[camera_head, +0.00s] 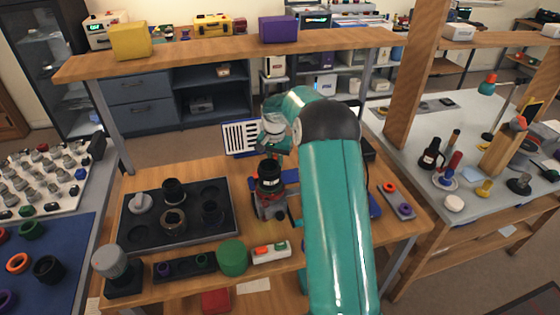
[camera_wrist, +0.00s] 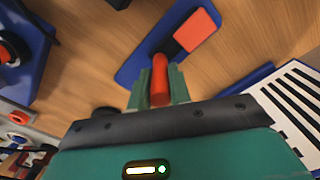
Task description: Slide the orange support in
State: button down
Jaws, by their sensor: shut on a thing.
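In the wrist view my gripper (camera_wrist: 160,88) is shut on the upright-looking orange rod of the orange support (camera_wrist: 161,70). A dark piece and a flat orange block (camera_wrist: 197,31) show just beyond the rod, over a blue plate (camera_wrist: 136,66); I cannot tell whether they are joined to it or touch the plate. In the head view my gripper (camera_head: 272,132) is small and partly behind my teal arm, and the support cannot be made out. A black lens (camera_head: 269,174) stands upright in a red and grey holder (camera_head: 268,204) just in front of my gripper.
A white slotted panel (camera_head: 241,137) stands at the bench's back; it also shows in the wrist view (camera_wrist: 296,100). A dark tray (camera_head: 140,228) with lens parts lies left. A strip with rings (camera_head: 397,201) lies right. A wooden shelf (camera_head: 200,47) spans above.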

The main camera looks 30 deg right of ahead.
jog(key=shift+w+a, duration=0.15)
jog(key=shift+a, duration=0.15)
jog(key=c, duration=1.3)
grip_release()
jog(key=shift+a, duration=0.1)
jog(key=r, duration=1.2)
jog(key=shift+d, duration=0.2)
